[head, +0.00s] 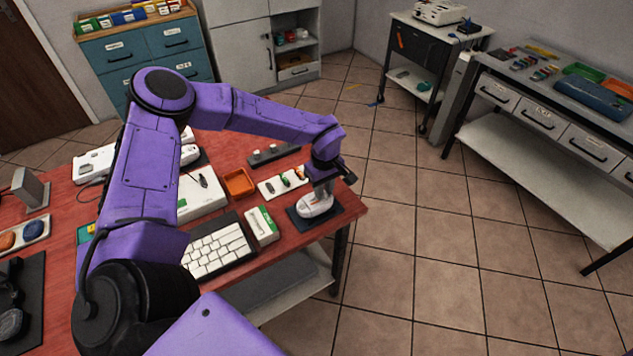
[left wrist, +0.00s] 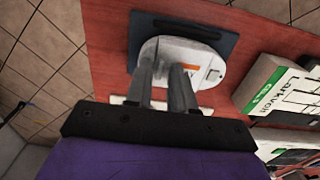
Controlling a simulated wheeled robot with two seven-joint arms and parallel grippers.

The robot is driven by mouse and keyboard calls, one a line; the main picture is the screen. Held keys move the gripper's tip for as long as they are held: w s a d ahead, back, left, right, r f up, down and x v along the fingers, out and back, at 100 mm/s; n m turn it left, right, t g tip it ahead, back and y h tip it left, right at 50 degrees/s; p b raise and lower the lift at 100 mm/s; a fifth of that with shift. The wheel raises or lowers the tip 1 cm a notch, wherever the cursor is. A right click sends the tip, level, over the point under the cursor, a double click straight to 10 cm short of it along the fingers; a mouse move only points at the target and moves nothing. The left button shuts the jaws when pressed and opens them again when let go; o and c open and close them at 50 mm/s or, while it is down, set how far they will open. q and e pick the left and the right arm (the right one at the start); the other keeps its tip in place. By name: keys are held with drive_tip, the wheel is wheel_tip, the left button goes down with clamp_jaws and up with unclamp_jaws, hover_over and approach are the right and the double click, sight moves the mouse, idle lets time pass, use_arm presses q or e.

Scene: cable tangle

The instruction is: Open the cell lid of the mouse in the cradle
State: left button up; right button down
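The mouse (head: 314,207) is white with an orange mark and lies underside up at the table's right corner, on the dark cradle (head: 337,212). In the left wrist view the mouse (left wrist: 205,68) shows an orange patch, some dark lettering and a small square feature near its right end. The cradle (left wrist: 143,25) is a dark slab under it. My left gripper (head: 319,188) points down over the mouse. In the left wrist view its two fingertips (left wrist: 163,68) are a little apart at the mouse's near side, with nothing clear between them. They hide part of the mouse, and contact is unclear. The lid's edges are not clear.
A green-and-white box (head: 262,226) and a white keyboard (head: 218,250) lie left of the cradle. A white strip with small coloured items (head: 283,183) and an orange tray (head: 238,183) lie behind. The table edge is close on the right, with open floor beyond.

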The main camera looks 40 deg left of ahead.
idle(0.7)
use_arm(q)
clamp_jaws()
drive_tip(key=shift+p, duration=0.3)
